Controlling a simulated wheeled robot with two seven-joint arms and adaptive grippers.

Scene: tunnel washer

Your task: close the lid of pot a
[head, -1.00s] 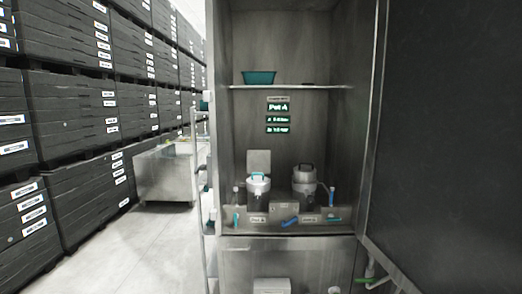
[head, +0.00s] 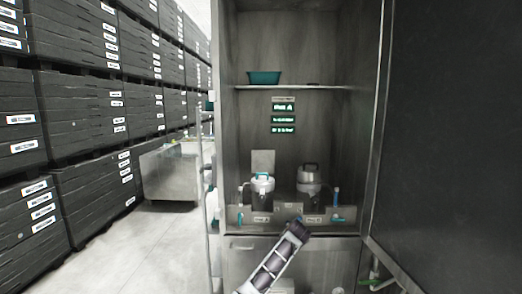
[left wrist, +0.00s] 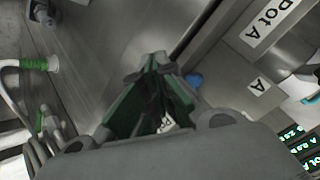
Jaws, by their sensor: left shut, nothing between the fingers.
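Pot A (head: 262,201) stands on the left of the ledge inside the steel cabinet, with a white top and a teal handle. A grey square plate (head: 263,160) stands upright right behind it; it looks like a raised lid, but I cannot be sure. My left gripper (head: 300,227) is in front of the ledge, right of and below pot A, apart from it. In the left wrist view its green-and-dark fingers (left wrist: 156,66) are shut with nothing held. A Pot A label (left wrist: 268,22) shows there; the pot is not clearly seen. My right gripper is not in view.
A second pot (head: 309,196) with a dark handle stands right of pot A. A shelf (head: 310,87) with a teal bin (head: 265,78) is above. A large dark door panel (head: 450,130) stands open at right. Stacked dark crates (head: 80,110) line the left, beside clear floor.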

